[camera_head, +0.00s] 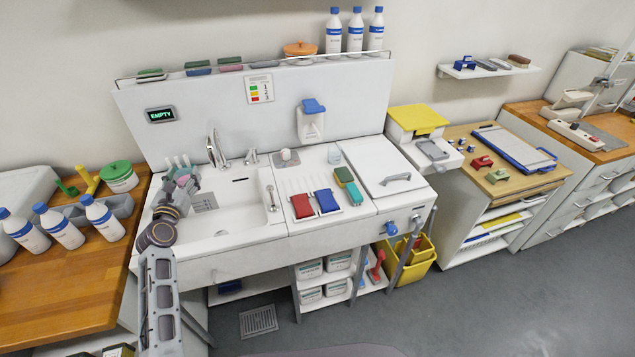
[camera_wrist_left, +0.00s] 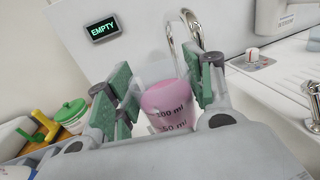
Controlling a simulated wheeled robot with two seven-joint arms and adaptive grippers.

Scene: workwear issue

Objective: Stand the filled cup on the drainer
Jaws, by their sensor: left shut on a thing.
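My left gripper (camera_head: 184,178) is over the left part of the sink, near the tap. In the left wrist view its green-padded fingers (camera_wrist_left: 160,95) are shut on a cup (camera_wrist_left: 165,108) with printed ml marks, filled with pink liquid. The cup looks roughly upright; its lower part is hidden by the gripper. In the head view only a small pink patch of it shows between the fingers. The drainer (camera_head: 308,181) is the white ribbed area right of the sink basin. My right gripper is not in view.
The tap (camera_head: 215,150) rises behind the basin (camera_head: 235,205). A display (camera_head: 160,115) reads EMPTY.

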